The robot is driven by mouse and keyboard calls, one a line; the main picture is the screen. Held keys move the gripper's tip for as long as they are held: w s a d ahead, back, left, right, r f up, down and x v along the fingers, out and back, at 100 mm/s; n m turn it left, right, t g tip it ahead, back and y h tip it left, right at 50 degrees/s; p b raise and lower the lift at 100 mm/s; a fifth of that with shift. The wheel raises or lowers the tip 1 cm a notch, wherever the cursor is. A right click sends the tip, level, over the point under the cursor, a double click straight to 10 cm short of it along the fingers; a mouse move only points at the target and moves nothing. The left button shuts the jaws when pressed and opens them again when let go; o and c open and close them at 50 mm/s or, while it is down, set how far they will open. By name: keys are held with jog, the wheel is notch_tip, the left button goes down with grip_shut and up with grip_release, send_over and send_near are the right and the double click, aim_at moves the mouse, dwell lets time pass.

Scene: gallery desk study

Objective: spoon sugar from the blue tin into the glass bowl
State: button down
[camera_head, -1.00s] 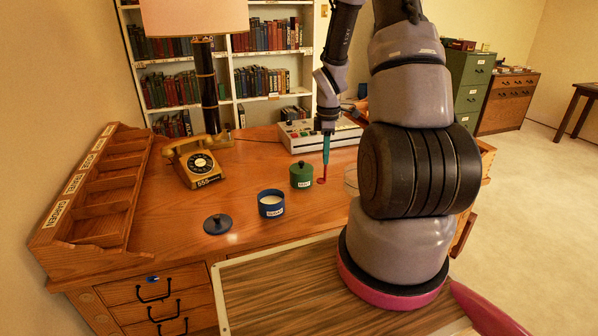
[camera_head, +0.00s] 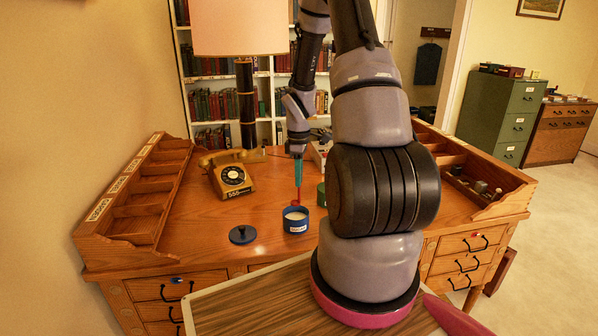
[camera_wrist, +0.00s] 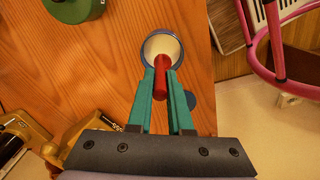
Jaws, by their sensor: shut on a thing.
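The open blue tin (camera_head: 295,224) stands on the desk with white sugar inside. It also shows in the wrist view (camera_wrist: 146,43), with the sugar (camera_wrist: 160,45) in its mouth. My gripper (camera_head: 298,182) points down just above and behind the tin and is shut on a red spoon (camera_wrist: 162,66). The spoon reaches over the tin's mouth in the wrist view; I cannot tell whether it touches the sugar. The blue lid (camera_head: 243,234) lies flat left of the tin. The glass bowl is not visible now; my arm blocks the desk to the right.
A green tin (camera_head: 321,196) stands right of the blue tin, partly behind my arm. The yellow telephone (camera_head: 231,175) and lamp (camera_head: 247,100) stand further back. Wooden organisers (camera_head: 150,200) line the desk's sides. The desk's front left is clear.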

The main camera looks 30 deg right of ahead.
aim_at(299, 202)
jog(key=shift+f, duration=3.7)
jog(key=shift+r, duration=3.95)
